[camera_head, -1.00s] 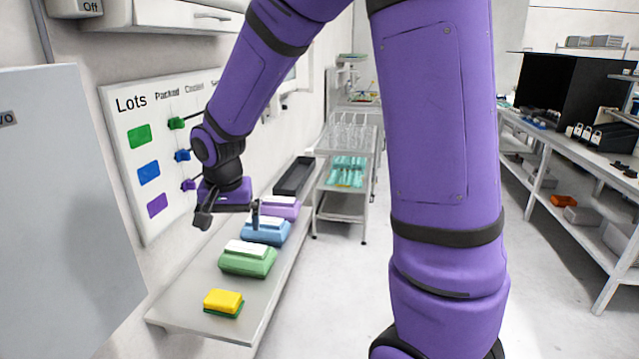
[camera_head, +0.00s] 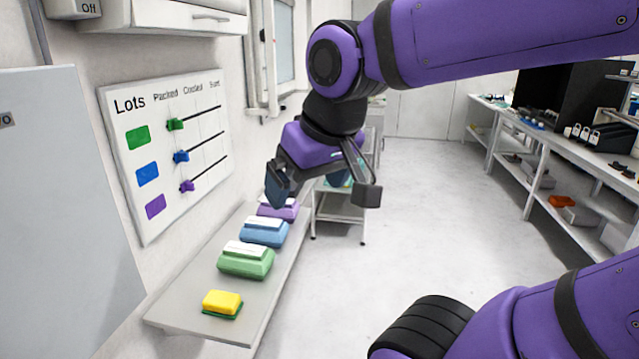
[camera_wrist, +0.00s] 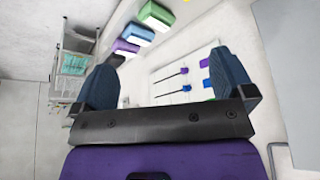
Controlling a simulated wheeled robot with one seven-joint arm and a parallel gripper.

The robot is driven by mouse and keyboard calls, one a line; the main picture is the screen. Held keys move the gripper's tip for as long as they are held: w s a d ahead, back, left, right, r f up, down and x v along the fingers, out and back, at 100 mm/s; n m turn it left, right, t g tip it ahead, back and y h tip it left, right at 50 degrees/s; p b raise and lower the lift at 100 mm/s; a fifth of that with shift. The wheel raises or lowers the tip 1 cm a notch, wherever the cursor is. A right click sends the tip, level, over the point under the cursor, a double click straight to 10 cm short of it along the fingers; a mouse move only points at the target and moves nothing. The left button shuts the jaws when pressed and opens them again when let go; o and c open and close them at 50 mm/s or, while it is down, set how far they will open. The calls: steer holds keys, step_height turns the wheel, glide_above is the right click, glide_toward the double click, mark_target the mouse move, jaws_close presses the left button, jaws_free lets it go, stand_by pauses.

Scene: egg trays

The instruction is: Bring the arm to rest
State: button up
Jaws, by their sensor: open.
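My gripper (camera_head: 322,192) is open and empty in the head view, its two fingers well apart. It hangs in the air in front of the wall shelf, right of the egg boxes, touching nothing that I can see. My purple arm reaches in from the right side of the picture. In the wrist view the two dark blue finger pads (camera_wrist: 168,85) stand wide apart with nothing held between them.
The wall shelf (camera_head: 215,300) holds a sponge (camera_head: 222,303), a green box (camera_head: 246,264), a blue box (camera_head: 265,235) and a purple box (camera_head: 279,211). A lots board (camera_head: 150,120) hangs above. A cart (camera_head: 340,215) stands behind my gripper.

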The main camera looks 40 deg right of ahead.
steer(key=shift+s+d+r+n, duration=0.1)
steer(key=shift+s+n, duration=0.3)
steer(key=shift+s, duration=0.65)
stand_by(0.6)
